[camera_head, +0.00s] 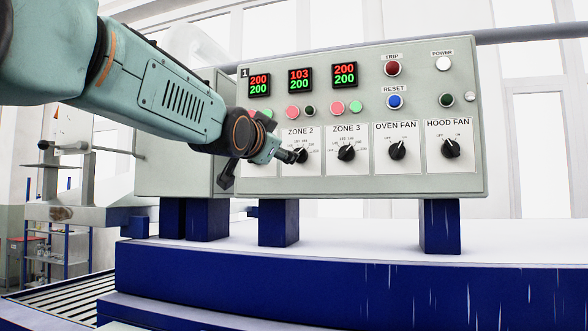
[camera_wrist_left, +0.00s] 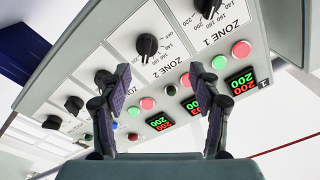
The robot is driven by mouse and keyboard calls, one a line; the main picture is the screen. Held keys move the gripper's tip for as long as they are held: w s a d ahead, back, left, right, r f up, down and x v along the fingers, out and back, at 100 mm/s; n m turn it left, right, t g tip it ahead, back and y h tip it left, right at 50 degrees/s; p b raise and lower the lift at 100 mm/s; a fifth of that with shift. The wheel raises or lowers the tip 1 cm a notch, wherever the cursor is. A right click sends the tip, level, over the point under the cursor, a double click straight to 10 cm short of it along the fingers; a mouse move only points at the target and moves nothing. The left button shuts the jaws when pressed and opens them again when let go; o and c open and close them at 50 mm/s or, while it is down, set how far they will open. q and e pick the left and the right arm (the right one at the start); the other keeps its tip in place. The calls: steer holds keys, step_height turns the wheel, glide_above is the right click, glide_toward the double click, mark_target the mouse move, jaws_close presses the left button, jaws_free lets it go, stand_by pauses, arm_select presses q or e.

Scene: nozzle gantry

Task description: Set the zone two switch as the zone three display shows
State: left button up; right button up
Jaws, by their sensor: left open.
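The zone 3 display (camera_head: 345,75) reads red 200 over green 200; it also shows upside down in the left wrist view (camera_wrist_left: 160,122). The zone 2 display (camera_head: 300,79) reads 103 over 200. The black zone 2 switch (camera_head: 301,156) is partly covered by my gripper in the head view, and its exact setting is not clear. In the left wrist view the zone 2 switch (camera_wrist_left: 147,45) stands between the fingers' lines, beyond the tips. My left gripper (camera_head: 286,155) is open and empty in front of it; contact is not evident. My right gripper is out of view.
The zone 3 switch (camera_head: 346,152), oven fan switch (camera_head: 397,151) and hood fan switch (camera_head: 450,148) sit to the right. Lit buttons and a blue reset button (camera_head: 394,101) lie above. My left arm hides the zone 1 switch in the head view.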

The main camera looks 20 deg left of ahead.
arm_select(q)
steer(key=n, duration=0.5)
steer(key=d+n, duration=0.1)
steer(key=n, duration=0.4)
steer(key=n+b, duration=0.1)
steer(key=n, duration=0.4)
steer(key=shift+d+f+g, duration=0.1)
steer(key=shift+d+g, duration=0.1)
steer(key=shift+g, duration=0.1)
steer(key=shift+w+d, duration=0.1)
steer(key=shift+w, duration=0.05)
